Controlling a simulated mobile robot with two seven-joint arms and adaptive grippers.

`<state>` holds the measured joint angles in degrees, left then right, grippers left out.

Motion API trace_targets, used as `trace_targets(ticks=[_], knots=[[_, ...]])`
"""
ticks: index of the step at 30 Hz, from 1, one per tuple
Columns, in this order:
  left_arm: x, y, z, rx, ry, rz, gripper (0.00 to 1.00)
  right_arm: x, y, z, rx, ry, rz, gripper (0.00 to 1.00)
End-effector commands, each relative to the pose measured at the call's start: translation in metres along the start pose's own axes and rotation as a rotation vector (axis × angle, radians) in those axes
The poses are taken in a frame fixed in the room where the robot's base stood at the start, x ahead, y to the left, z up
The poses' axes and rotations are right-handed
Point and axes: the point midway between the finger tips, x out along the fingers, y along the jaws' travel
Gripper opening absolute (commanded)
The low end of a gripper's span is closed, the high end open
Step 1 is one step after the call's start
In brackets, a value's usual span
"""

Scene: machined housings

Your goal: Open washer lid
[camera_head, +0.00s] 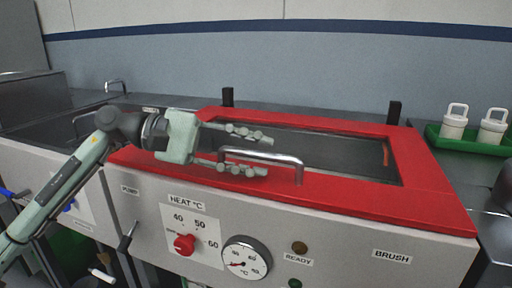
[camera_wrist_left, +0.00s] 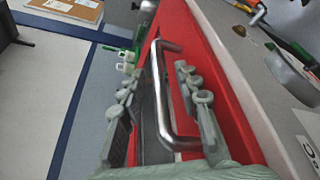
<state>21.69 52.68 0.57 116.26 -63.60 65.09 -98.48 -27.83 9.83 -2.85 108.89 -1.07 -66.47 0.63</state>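The washer lid (camera_head: 350,196) is a red frame around a dark window, lying flat and closed on the washer. A silver bar handle (camera_head: 262,156) stands near its front edge, and it also shows in the left wrist view (camera_wrist_left: 159,95). My left gripper (camera_head: 268,155) reaches in from the left. Its fingers are spread, one behind and one in front of the handle's left part. In the left wrist view the handle runs between the two open fingers (camera_wrist_left: 157,85), with no clear contact. My right gripper is in neither view.
The front panel holds a red heat knob (camera_head: 184,244), a dial gauge (camera_head: 245,257) and a small lever (camera_head: 127,237). A green tray (camera_head: 470,147) with two white lidded containers stands at the right. A sink (camera_head: 50,133) is at the left. Two black posts stand behind the lid.

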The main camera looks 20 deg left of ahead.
Motion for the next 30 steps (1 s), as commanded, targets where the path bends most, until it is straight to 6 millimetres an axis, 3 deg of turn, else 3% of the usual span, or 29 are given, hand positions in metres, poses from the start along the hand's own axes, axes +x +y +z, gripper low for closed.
trace_targets(ticks=[10, 18, 30], knots=[[0.0058, 0.0, 0.0, 0.001, 0.0, 0.001, 0.33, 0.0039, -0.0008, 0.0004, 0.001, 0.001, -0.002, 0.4], [0.0055, 0.0, -0.0001, 0.0, 0.0, 0.001, 0.0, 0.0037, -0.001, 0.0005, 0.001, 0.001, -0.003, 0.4], [0.0053, 0.0006, 0.0001, -0.001, 0.0, 0.001, 0.0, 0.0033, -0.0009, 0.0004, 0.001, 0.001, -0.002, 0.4]])
